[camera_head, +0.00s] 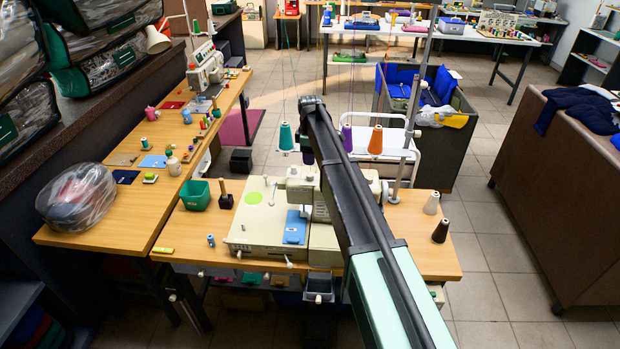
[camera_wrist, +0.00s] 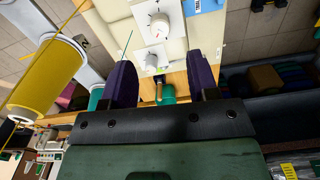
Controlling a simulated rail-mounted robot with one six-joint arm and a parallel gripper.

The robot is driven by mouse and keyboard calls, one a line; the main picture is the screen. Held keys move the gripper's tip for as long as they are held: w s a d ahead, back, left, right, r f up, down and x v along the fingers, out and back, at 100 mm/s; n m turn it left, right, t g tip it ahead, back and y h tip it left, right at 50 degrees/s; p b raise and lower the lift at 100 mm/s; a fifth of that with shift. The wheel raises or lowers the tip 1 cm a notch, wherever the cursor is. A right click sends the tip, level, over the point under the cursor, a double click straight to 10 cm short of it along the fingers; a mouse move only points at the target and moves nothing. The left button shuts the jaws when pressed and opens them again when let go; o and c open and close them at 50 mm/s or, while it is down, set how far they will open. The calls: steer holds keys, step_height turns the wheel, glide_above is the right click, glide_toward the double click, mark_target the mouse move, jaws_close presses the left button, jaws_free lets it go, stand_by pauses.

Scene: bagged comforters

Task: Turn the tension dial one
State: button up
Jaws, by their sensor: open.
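A cream sewing machine (camera_head: 270,215) stands on the near wooden table, partly covered by my arm in the head view. In the wrist view its cream face (camera_wrist: 155,38) carries a white dial (camera_wrist: 159,23) with a small red mark. A second whitish round knob (camera_wrist: 150,61) sits nearer my gripper. I cannot tell which one is tension dial one. My gripper (camera_wrist: 161,84) is open, with its two dark purple fingers apart and no object visible held between them. The knob shows just beyond the gap, apart from the fingers as far as I can see. The fingertips are not clear in the head view.
Thread cones stand around the machine: teal (camera_head: 286,138), orange (camera_head: 375,141), and a large yellow one (camera_wrist: 45,75) close on the wrist view's left. A thread pole (camera_head: 411,120) rises right of my arm. A green bin (camera_head: 195,195) stands left of the machine.

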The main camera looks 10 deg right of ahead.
mark_target(310, 174)
step_height(310, 174, down, 9)
steer(key=b, duration=0.7)
steer(key=shift+r, duration=0.15)
steer(key=shift+a+r, duration=0.1)
steer(key=shift+r, duration=0.05)
steer(key=c, duration=0.9)
steer(key=shift+m, duration=0.3)
steer(key=m, duration=0.9)
